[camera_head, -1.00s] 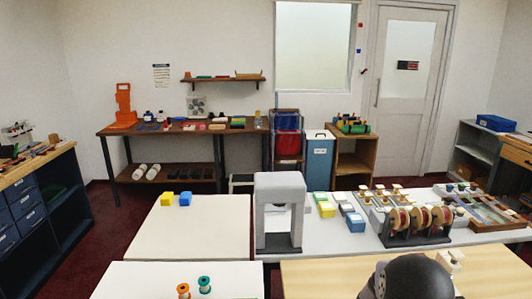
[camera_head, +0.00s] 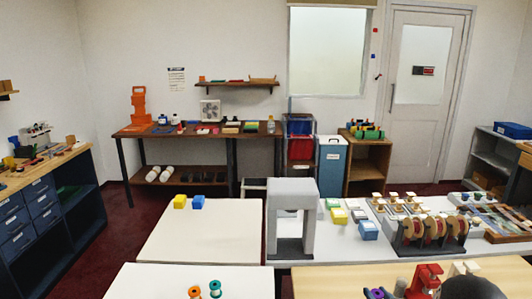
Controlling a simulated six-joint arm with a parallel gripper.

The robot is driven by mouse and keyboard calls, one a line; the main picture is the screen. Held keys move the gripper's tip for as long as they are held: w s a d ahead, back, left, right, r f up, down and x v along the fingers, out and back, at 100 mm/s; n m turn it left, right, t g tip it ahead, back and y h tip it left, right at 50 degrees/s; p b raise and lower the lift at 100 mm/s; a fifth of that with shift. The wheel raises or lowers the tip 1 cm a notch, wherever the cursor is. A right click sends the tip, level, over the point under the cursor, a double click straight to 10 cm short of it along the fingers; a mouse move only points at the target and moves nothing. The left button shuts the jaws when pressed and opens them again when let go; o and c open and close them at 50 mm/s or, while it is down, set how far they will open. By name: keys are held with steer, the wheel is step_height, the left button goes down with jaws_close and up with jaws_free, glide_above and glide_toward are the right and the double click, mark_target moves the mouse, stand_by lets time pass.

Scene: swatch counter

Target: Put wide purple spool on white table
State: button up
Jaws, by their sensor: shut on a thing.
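A small purple spool-like thing (camera_head: 378,293) shows at the bottom edge, on or over the front wooden table; it is cut off, and I cannot tell whether it is the wide purple spool. Two white tables stand on the left. The nearer white table (camera_head: 150,283) carries an orange spool (camera_head: 195,292) and a teal spool (camera_head: 215,289) at its right.
A rack of reels (camera_head: 432,233) and several blocks stand on that counter. A red device (camera_head: 425,281) stands on the wooden table (camera_head: 330,280).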

steer(key=s+a+f+n+y, duration=0.1)
steer(key=s+a+y, duration=0.1)
steer(key=a, duration=0.1)
steer(key=s+a+f+n+g+y, duration=0.1)
steer(key=s+a+n+y, duration=0.1)
steer(key=a, duration=0.1)
steer(key=s+a+f+n+y, duration=0.1)
steer(key=s+a+n+y, duration=0.1)
steer(key=s+a, duration=0.1)
steer(key=shift+a+f+g+y, duration=0.3)
steer(key=shift+a+g, duration=0.1)
steer(key=shift+a, duration=0.05)
steer(key=s+a+n+g+y, duration=0.1)
steer(key=s+a+n, duration=0.1)
steer(key=s, duration=0.2)
steer(key=s+a+n+g+y, duration=0.1)
steer(key=s+a+n+y, duration=0.1)
steer(key=s+a, duration=0.1)
steer(key=s+a+f+n+g+y, duration=0.1)
steer(key=s+a+g, duration=0.1)
steer(key=s+a, duration=0.1)
steer(key=shift+s+a+n+y+p, duration=0.15)
steer(key=shift+s+n+y+p, duration=0.2)
steer(key=shift+s, duration=0.45)
